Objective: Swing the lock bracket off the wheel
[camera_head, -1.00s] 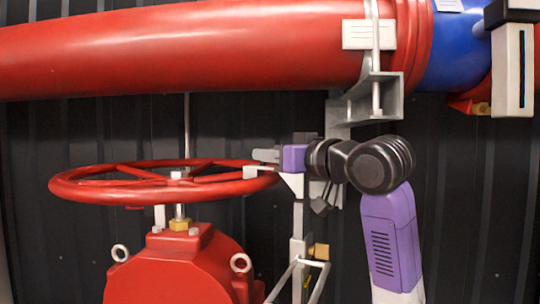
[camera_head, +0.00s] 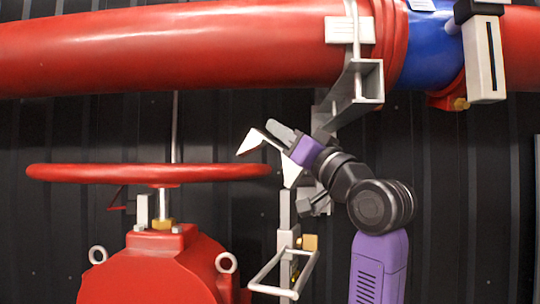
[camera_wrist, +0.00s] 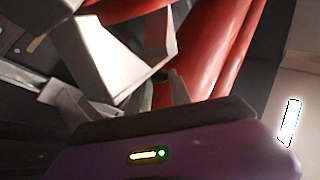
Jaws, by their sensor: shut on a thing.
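The red wheel (camera_head: 148,173) is seen nearly edge-on in the head view, on its stem above a red valve body. The pale lock bracket (camera_head: 252,142) is tilted up at the wheel's right side. Its arm end stands above the rim, with a visible gap. The bracket's lower part (camera_head: 291,173) is at the top of an upright grey post (camera_head: 286,212). My gripper (camera_head: 282,134) is shut on the bracket and tilted up to the left. In the wrist view, a pale angular piece (camera_wrist: 97,62), seemingly the bracket, is close at the jaws; the exact contact is hard to make out.
A large red pipe (camera_head: 180,50) runs across above, with a grey channel support (camera_head: 352,97) just over my wrist. A grey rod frame (camera_head: 283,277) juts out below. The red valve body (camera_head: 155,268) is at lower left.

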